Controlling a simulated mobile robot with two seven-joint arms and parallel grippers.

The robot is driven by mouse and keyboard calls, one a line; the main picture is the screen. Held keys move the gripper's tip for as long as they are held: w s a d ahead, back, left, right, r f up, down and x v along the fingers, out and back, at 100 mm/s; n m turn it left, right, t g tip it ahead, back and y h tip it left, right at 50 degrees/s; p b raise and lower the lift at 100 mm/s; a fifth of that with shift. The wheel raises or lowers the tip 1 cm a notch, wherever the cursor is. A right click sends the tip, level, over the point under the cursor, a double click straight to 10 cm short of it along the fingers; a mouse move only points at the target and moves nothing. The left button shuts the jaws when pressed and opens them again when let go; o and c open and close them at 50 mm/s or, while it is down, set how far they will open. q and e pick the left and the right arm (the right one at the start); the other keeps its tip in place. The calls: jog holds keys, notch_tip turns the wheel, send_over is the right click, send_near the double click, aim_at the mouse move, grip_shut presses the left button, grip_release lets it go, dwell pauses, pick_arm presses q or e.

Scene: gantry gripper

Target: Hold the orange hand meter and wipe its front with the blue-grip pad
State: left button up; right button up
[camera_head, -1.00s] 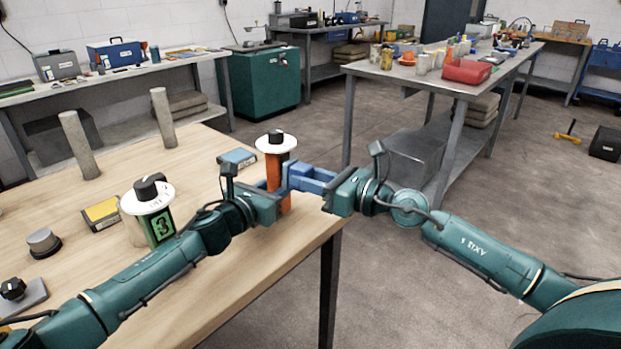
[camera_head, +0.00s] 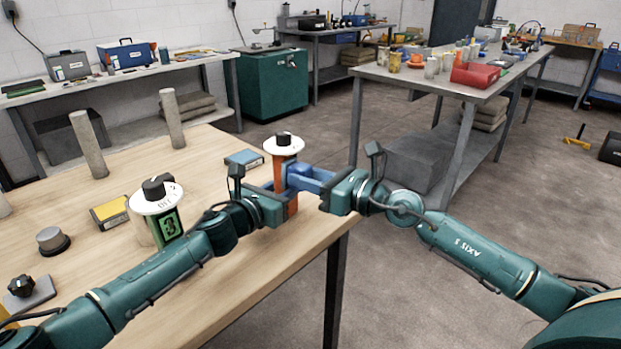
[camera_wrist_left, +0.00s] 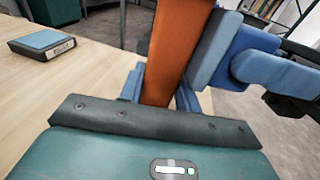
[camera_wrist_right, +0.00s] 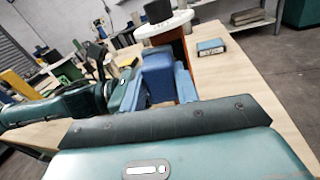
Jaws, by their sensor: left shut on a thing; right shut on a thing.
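The orange hand meter (camera_head: 279,175), with a white disc and black knob (camera_head: 284,138) on top, stands roughly upright near the table's right edge. My left gripper (camera_head: 284,207) is shut on its lower body; the left wrist view shows the orange body (camera_wrist_left: 178,50) between the fingers. My right gripper (camera_head: 328,190) is shut on the blue-grip pad (camera_head: 310,179). The pad lies against or very near the meter's right side; exact contact is unclear. In the right wrist view, the pad's blue block (camera_wrist_right: 157,75) partly covers the meter.
On the wooden table (camera_head: 225,285) are a green meter marked 3 (camera_head: 168,227), a yellow-topped box (camera_head: 110,212), a blue-topped box (camera_head: 245,158), grey posts (camera_head: 88,145) and a grey knob (camera_head: 51,240). Open floor lies right of the table.

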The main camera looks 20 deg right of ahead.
jog(key=shift+d, duration=0.1)
jog(key=w+d, duration=0.2)
jog(key=d, duration=0.1)
jog(key=shift+w, duration=0.25)
jog(key=shift+a, duration=0.1)
jog(key=shift+s+a, duration=0.65)
jog(key=shift+a, duration=0.15)
jog(key=shift+s+a, duration=0.6)
jog(key=shift+a, duration=0.2)
jog(key=v, duration=0.9)
